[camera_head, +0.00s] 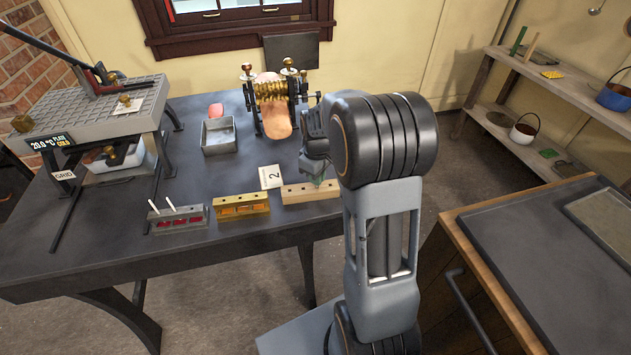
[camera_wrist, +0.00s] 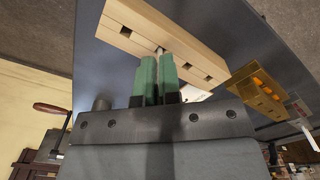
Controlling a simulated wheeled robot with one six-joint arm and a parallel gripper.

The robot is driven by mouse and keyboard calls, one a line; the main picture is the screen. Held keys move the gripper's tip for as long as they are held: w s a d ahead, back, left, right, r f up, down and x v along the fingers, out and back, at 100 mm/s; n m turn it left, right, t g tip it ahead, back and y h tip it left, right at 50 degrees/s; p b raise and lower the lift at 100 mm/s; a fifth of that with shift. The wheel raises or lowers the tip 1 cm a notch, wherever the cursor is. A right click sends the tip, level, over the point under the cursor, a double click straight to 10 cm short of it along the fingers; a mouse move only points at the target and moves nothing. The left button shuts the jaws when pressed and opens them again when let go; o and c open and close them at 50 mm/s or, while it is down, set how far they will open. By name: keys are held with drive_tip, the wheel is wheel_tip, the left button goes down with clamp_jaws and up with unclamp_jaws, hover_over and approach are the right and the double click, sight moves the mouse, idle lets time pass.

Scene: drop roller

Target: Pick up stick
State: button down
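A pale wooden block (camera_head: 296,193) with a row of holes lies at the table's front right edge. It also shows in the wrist view (camera_wrist: 128,20). My gripper (camera_wrist: 158,58) has green fingers close together over this block. A thin pale stick (camera_wrist: 160,50) shows between the fingertips at the block; most of it is hidden by the fingers. The fingers look closed on it. In the head view my arm partly hides my gripper (camera_head: 318,182), and the stick cannot be made out there. Two white sticks (camera_head: 171,207) stand tilted in a grey mould at the left.
A yellow mould (camera_head: 241,206) stands just left of the wooden block. A brass roller device (camera_head: 272,95) and a metal tin (camera_head: 219,137) stand farther back. A workbench (camera_head: 520,270) is at the right.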

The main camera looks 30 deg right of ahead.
drive_tip(key=shift+r, duration=0.1)
drive_tip(key=shift+r, duration=0.45)
wheel_tip(320, 180, up, 2)
drive_tip(key=shift+r, duration=0.2)
drive_tip(key=s+a+r, duration=0.9)
drive_tip(key=a, duration=0.1)
drive_tip(key=shift+a+r, duration=0.25)
drive_tip(key=shift+a, duration=0.15)
drive_tip(key=shift+w, duration=0.1)
